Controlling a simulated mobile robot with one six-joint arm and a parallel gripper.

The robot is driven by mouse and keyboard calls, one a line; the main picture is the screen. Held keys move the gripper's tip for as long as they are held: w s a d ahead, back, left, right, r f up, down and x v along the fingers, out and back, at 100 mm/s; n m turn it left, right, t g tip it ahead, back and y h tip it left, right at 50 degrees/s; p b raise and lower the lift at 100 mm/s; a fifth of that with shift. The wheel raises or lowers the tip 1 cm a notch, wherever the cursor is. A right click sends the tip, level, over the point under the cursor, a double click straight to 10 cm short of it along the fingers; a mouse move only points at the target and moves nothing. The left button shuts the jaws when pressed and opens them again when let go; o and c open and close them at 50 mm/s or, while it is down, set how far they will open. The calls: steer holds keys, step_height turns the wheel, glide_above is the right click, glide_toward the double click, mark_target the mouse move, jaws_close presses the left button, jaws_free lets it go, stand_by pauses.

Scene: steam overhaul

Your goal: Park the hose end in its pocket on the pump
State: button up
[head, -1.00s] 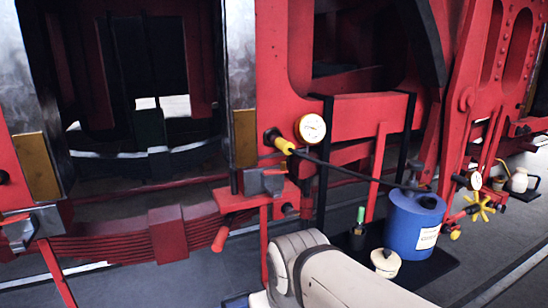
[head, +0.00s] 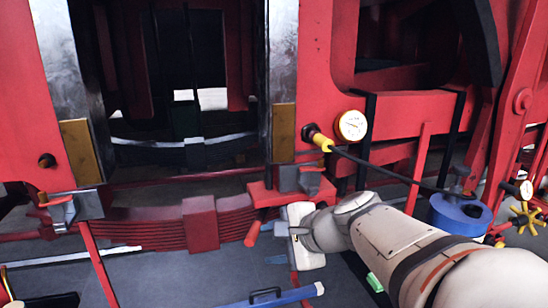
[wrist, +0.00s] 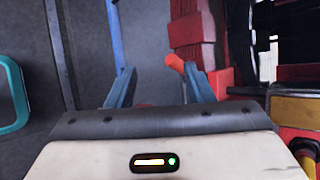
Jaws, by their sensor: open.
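The hose end is a yellow fitting (head: 323,142) on a dark stub on the red frame, just left of the white gauge. Its black hose (head: 390,172) runs down right to the pump with a blue round tank (head: 460,215), partly hidden behind my arm. I cannot make out the pocket on the pump. My gripper (head: 276,259) is below and left of the hose end, apart from it. In the wrist view my gripper (wrist: 160,88) is open, with nothing between its fingers. A yellow piece (wrist: 306,150) at the lower right there looks like the hose end.
A red-handled lever (head: 252,233) sticks out close to my gripper; it also shows beyond the fingers in the wrist view (wrist: 175,63). A blue bar (head: 280,298) lies low in front. A yellow handwheel (head: 525,215) is at the right. Grey floor (head: 170,275) is open at left.

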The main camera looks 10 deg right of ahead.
steer(key=w+d+r+m+t+h, duration=0.2)
steer(key=w+d+r+m+t, duration=0.45)
steer(key=d+m, duration=0.35)
steer(key=m+t+h, duration=0.3)
steer(key=m+h, duration=0.1)
steer(key=m, duration=0.6)
glide_toward(328, 147)
steer(key=w, duration=0.2)
steer(key=w+b, duration=0.1)
steer(key=w, duration=0.6)
steer(key=shift+b, duration=0.35)
steer(key=shift+w+r, duration=0.1)
steer(key=shift+w, duration=0.6)
steer(key=shift+c, duration=0.4)
steer(key=c, duration=0.9)
jaws_close()
steer(key=shift+s, duration=0.15)
